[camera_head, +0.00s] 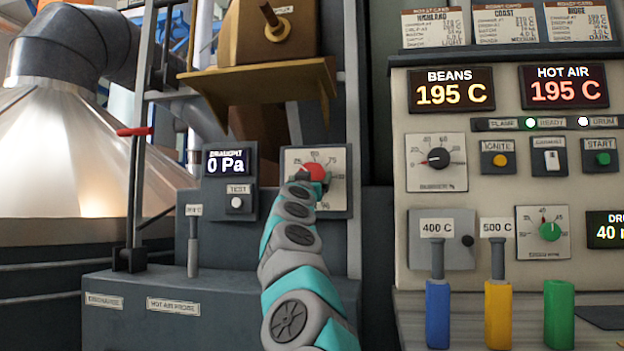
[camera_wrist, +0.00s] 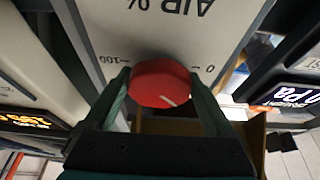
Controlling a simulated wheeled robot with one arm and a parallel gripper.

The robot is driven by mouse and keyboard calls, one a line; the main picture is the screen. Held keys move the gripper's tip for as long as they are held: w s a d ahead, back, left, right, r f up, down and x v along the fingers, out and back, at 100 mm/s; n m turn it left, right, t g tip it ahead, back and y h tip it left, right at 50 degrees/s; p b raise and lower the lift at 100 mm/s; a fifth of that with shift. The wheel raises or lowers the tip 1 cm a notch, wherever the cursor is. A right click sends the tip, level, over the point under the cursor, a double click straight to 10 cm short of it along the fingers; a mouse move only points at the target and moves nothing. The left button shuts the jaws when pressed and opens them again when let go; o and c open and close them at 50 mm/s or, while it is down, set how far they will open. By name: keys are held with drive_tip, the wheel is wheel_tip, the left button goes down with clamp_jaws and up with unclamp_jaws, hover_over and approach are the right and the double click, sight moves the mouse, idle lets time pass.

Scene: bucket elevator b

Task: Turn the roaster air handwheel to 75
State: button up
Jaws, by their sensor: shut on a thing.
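The red roaster air handwheel (camera_head: 317,171) sits on a pale dial plate (camera_head: 340,199) with printed scale numbers, 75 among them. It also shows in the wrist view (camera_wrist: 158,80), where the plate, marked "AIR %", appears upside down with 0 at right and 100 at left. My gripper (camera_wrist: 160,88) has one finger on each side of the handwheel and is shut on it. A white pointer line on the wheel slants toward the lower right of the wrist view. The scale number it points at is hidden there. In the head view my gripper (camera_head: 304,176) partly covers the wheel.
A yellow-brown ledge (camera_head: 258,82) juts out above the dial. A display reading 0 Pa (camera_head: 228,163) is at its left. The control panel (camera_head: 400,180) with knobs and displays is at right, with blue, yellow and green handles below. A grey ledge (camera_head: 130,290) runs below left.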

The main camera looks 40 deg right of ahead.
drive_tip(key=shift+c, duration=0.9)
drive_tip(key=shift+r+m+p, duration=0.15)
drive_tip(key=shift+m+p, duration=0.5)
drive_tip(key=shift+m, duration=0.05)
drive_tip(key=m+g+h+p, duration=0.1)
drive_tip(key=m+p, duration=0.1)
drive_tip(key=m+g+p, duration=0.2)
drive_tip(key=m, duration=0.1)
drive_tip(key=shift+w+a+r+h+p, duration=0.1)
drive_tip(key=shift+r+h+p, duration=0.1)
drive_tip(key=shift+h+p, duration=0.2)
drive_tip(key=m+g+p, duration=0.1)
drive_tip(key=m+p, duration=0.1)
drive_tip(key=m, duration=0.2)
drive_tip(key=shift+g, duration=0.3)
drive_tip(key=m, duration=0.2)
drive_tip(key=m+g+p, duration=0.1)
drive_tip(key=shift+a+f+m+g, duration=0.1)
drive_tip(key=shift+f+m+g, duration=0.05)
drive_tip(key=shift+m+g, duration=0.2)
drive_tip(key=m+g, duration=0.1)
drive_tip(key=m, duration=0.3)
drive_tip(key=shift+g, duration=0.35)
drive_tip(key=shift+m+g+y, duration=0.4)
drive_tip(key=shift+m+y, duration=0.4)
drive_tip(key=shift+m, duration=1.25)
drive_tip(key=shift+f, duration=0.1)
